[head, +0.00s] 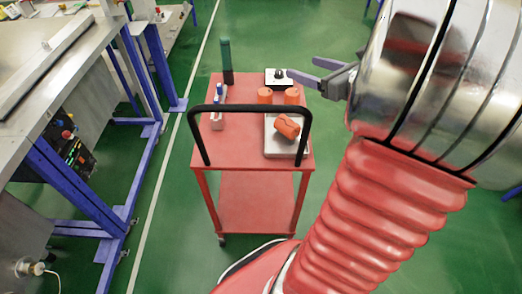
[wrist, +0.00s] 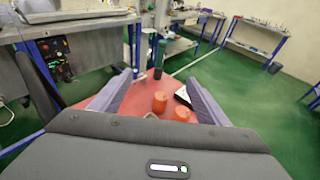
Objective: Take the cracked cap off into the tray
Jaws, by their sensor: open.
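Two orange caps stand side by side on the red cart, a left one (head: 265,95) and a right one (head: 291,96). They also show in the wrist view, one at the left (wrist: 160,102) and one nearer (wrist: 181,114). A third orange piece (head: 287,126) lies tilted on a pale grey tray (head: 286,150) at the cart's near right. Which piece is cracked is too small to tell. My gripper (head: 303,70) is open and empty, apart from the caps, toward the cart's far right. Its two fingers (wrist: 158,76) spread wide in the wrist view.
A white box with a black knob (head: 279,78) stands behind the caps. A dark green bottle (head: 227,62) stands at the cart's far left, with blue-topped items (head: 217,108) nearer. A black handle (head: 249,108) arches over the near edge. A workbench (head: 60,75) stands left.

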